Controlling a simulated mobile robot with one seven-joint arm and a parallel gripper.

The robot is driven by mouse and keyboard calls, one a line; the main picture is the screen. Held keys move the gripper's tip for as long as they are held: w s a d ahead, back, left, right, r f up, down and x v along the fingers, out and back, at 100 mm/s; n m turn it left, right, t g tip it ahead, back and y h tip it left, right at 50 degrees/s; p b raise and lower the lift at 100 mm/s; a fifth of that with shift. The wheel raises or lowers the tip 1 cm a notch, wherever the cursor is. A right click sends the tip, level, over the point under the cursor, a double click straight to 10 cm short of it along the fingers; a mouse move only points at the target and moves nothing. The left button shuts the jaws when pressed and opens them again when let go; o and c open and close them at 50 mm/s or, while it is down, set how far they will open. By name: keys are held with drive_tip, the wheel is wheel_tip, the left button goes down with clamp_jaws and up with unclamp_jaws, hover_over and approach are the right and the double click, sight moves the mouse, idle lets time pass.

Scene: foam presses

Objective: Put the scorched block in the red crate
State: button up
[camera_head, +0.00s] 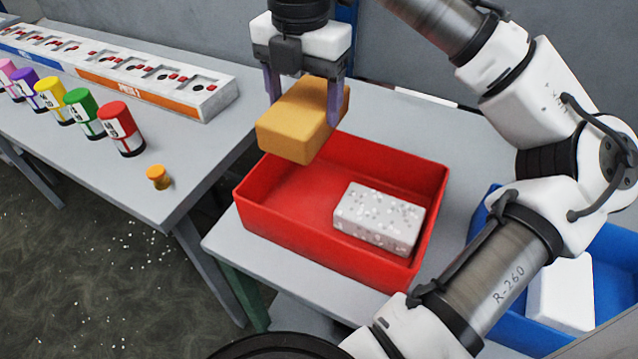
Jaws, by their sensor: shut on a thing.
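My gripper (305,93) is shut on an orange-tan block (292,131), the scorched one by its colour. It holds the block tilted above the back left part of the red crate (290,234). The block's underside is hidden, and it overlaps the crate's back left rim in the picture. Inside the crate, at the right, lies a pale grey speckled block (378,218). The left part of the crate floor is bare.
A blue crate (482,222) with a white block (562,295) stands at the right, partly behind my arm. On the left table are several coloured cans (120,128), an orange knob (158,177) and a long panel (150,80). A gap separates the tables.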

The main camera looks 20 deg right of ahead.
wheel_tip(320, 180, down, 17)
drive_tip(key=shift+r+p, duration=0.15)
drive_tip(key=shift+p, duration=0.15)
drive_tip(key=o, duration=1)
drive_tip(key=shift+c, duration=0.2)
wheel_tip(320, 180, up, 12)
drive_tip(key=shift+r+b, duration=0.1)
drive_tip(key=shift+b, duration=0.4)
